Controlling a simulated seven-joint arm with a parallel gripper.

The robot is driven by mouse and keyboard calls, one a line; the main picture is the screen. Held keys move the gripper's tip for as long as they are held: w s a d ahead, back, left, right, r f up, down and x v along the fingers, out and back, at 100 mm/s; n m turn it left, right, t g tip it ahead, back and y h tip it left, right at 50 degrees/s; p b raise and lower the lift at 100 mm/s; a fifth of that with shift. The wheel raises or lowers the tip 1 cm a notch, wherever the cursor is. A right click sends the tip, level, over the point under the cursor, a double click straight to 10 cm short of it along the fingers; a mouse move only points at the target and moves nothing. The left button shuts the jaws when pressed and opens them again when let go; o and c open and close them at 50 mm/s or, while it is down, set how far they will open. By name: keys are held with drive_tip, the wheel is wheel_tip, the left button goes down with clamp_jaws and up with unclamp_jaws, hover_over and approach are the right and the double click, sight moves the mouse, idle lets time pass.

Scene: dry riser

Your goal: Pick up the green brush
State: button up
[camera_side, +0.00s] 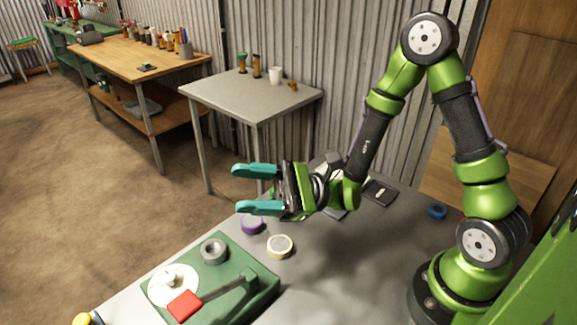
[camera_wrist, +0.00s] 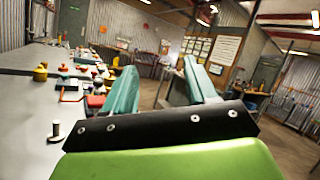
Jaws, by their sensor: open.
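I cannot pick out a green brush with certainty in either view. My gripper (camera_side: 243,189) is held level above the grey worktable (camera_side: 335,270), with its teal fingers pointing left. The fingers are wide apart with nothing between them. In the wrist view the two teal fingers (camera_wrist: 158,78) also stand apart, facing the room. A green base (camera_side: 225,305) lies on the front of the worktable, below and left of my gripper. It carries a white disc (camera_side: 173,286), a grey roll (camera_side: 213,251) and a red block (camera_side: 185,305) beside a dark bar.
A purple roll (camera_side: 251,224) and a cream roll (camera_side: 280,246) lie below my gripper. A black flat item (camera_side: 380,192) and a blue ring (camera_side: 437,211) are farther right. A second grey table (camera_side: 245,92) and a wooden bench (camera_side: 130,58) stand behind.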

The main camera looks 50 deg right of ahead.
drive_tip(key=w+d+f+m+t+h, duration=0.6)
drive_tip(key=w+d+m+t+h, duration=0.1)
drive_tip(key=m+t+h, duration=0.35)
drive_tip(key=d+f+m+h, duration=0.3)
drive_tip(key=f+h, duration=0.1)
drive_tip(key=d+f+m+g+h, duration=0.1)
drive_tip(key=d+f+m+h, duration=0.2)
drive_tip(key=f+h, duration=0.1)
drive_tip(key=d+f+m+g+h, duration=0.1)
drive_tip(key=d+f+m+h, duration=0.2)
drive_tip(key=f+h, duration=0.1)
drive_tip(key=shift+s+f+m+g+h, duration=0.2)
drive_tip(key=shift+f+m+g+h, duration=0.05)
drive_tip(key=shift+f, duration=0.1)
drive_tip(key=shift+w+d, duration=0.15)
drive_tip(key=shift+w, duration=1.05)
drive_tip(key=shift+w+d, duration=0.15)
drive_tip(key=shift+w, duration=1.05)
drive_tip(key=c, duration=1)
drive_tip(key=shift+r, duration=0.15)
